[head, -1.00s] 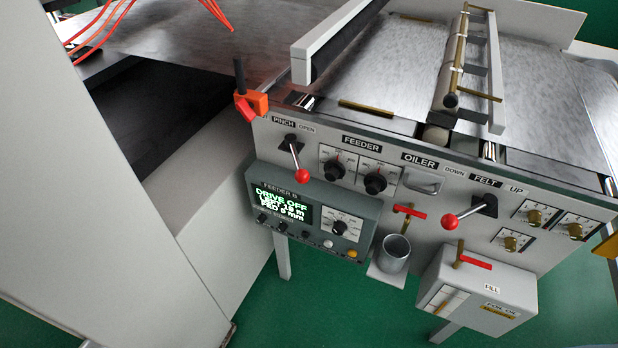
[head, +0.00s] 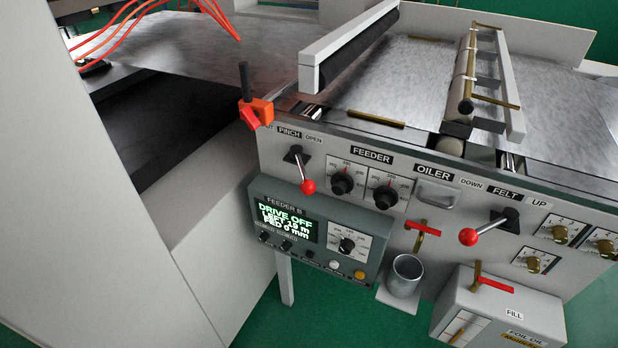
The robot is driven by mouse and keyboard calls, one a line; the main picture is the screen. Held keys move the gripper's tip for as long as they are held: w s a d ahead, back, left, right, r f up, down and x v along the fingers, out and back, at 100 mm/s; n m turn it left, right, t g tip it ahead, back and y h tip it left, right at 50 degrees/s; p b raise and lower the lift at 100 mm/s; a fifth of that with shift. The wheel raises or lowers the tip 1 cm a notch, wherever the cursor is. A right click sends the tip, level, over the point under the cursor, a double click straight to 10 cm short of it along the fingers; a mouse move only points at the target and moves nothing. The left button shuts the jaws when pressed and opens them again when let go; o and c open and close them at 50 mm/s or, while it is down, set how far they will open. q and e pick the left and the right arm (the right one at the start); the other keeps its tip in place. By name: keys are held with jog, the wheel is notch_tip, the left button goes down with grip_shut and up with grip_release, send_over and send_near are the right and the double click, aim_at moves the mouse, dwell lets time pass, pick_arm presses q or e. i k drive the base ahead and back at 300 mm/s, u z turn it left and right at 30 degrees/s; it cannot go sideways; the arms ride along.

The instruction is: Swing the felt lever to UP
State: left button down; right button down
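The felt lever (head: 488,229) is on the right of the grey front panel in the head view. It has a black pivot, a metal rod and a red ball knob (head: 468,237). The rod points left and slightly down from the pivot, toward the DOWN label (head: 471,184) side. The FELT label (head: 505,193) is above the pivot, and the UP label (head: 540,205) is to its right. Neither of my grippers shows in this view.
The pinch lever (head: 302,172) has a similar red knob. A feeder display box (head: 262,190), a metal cup (head: 405,278), a red-handled valve (head: 424,228) and an oil box (head: 470,300) stick out of the panel's front. Orange cables (head: 130,35) hang at upper left.

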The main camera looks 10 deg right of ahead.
aim_at(469, 237)
jog(key=z, duration=1.55)
